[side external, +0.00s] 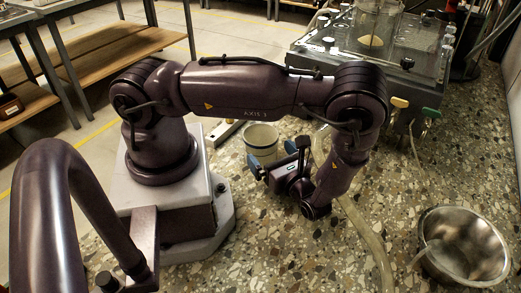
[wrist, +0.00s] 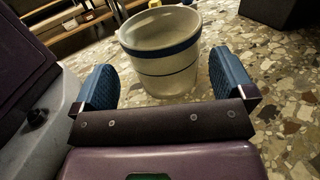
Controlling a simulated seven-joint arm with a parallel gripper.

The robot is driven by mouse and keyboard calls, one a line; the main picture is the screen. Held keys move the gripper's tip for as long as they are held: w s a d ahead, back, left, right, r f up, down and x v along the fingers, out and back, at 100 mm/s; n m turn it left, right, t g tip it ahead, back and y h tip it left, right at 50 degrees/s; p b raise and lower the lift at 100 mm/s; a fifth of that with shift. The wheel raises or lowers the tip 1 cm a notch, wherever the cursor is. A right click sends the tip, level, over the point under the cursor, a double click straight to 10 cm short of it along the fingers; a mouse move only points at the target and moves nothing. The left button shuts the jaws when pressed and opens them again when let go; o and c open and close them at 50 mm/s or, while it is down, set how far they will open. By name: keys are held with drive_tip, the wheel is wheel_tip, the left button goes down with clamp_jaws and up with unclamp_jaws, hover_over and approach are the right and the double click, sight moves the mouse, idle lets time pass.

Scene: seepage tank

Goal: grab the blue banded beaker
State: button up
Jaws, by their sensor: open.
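The blue banded beaker (side external: 261,142) is a cream cup with a blue band, standing upright on the speckled floor-like surface beside my base in the side external view. In the wrist view the beaker (wrist: 165,68) stands just ahead of my jaws, its lower part in the gap between them as seen from the wrist. My gripper (wrist: 165,85) has two blue-padded fingers spread wide, with nothing held. In the side external view my gripper (side external: 262,172) is low, on the near side of the beaker. I cannot tell whether a finger touches it.
A metal bowl (side external: 464,247) with a hose end in it is at the lower right. A pale hose (side external: 362,225) runs across the surface to the right of my gripper. The clear tank (side external: 378,28) with yellow and green valve handles stands at the back right.

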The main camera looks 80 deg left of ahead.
sight(253, 132)
drive_tip(key=x, duration=0.5)
drive_tip(key=shift+a, duration=0.15)
drive_tip(key=c, duration=0.6)
